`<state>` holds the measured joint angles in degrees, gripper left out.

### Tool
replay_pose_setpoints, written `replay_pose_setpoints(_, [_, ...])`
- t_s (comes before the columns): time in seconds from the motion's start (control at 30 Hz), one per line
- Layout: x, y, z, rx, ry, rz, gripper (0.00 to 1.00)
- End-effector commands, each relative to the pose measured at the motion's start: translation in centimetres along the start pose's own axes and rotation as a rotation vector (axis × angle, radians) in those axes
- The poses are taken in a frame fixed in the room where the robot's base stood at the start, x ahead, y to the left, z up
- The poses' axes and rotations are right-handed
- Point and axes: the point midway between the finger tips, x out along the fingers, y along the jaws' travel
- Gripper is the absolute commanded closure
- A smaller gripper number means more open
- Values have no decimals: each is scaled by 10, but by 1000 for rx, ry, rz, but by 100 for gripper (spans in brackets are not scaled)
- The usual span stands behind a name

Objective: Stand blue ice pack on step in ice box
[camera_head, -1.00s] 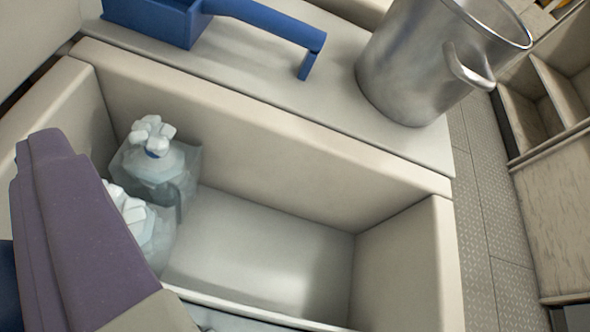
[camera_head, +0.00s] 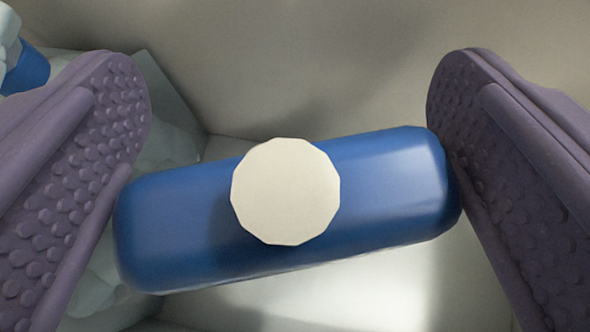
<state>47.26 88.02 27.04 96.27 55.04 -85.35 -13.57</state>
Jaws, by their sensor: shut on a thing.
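The blue ice pack (camera_head: 385,190) has rounded edges and a round white cap (camera_head: 286,192) facing the camera. It lies across the middle of the view, its right end slightly higher in the picture. My gripper (camera_head: 290,195) has its two purple, studded fingers against the pack's left and right ends and is shut on it. The pack is inside the pale ice box (camera_head: 330,60). The pack hides much of the floor below, and the step cannot be made out. I cannot tell whether the pack's underside touches anything.
A clear bag of ice (camera_head: 165,110) stands behind my left finger, mostly hidden. Another blue thing (camera_head: 28,70) shows in the upper left corner beside pale ice. A bright patch of box floor (camera_head: 370,295) shows below the pack.

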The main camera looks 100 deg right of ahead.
Motion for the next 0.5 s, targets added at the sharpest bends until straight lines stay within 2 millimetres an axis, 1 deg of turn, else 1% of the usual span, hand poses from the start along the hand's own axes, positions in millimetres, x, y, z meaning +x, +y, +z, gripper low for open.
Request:
replay_pose_setpoints(0.03, [6,1,11,0,-1,2,71])
replay_pose_setpoints(0.1, [10,1,19,0,-1,1,71])
replay_pose_setpoints(0.33, [9,0,17,0,0,-1,71])
replay_pose_setpoints(0.47, [11,0,20,-1,1,-2,71])
replay_pose_setpoints(0.5, [11,0,20,-1,0,-1,0])
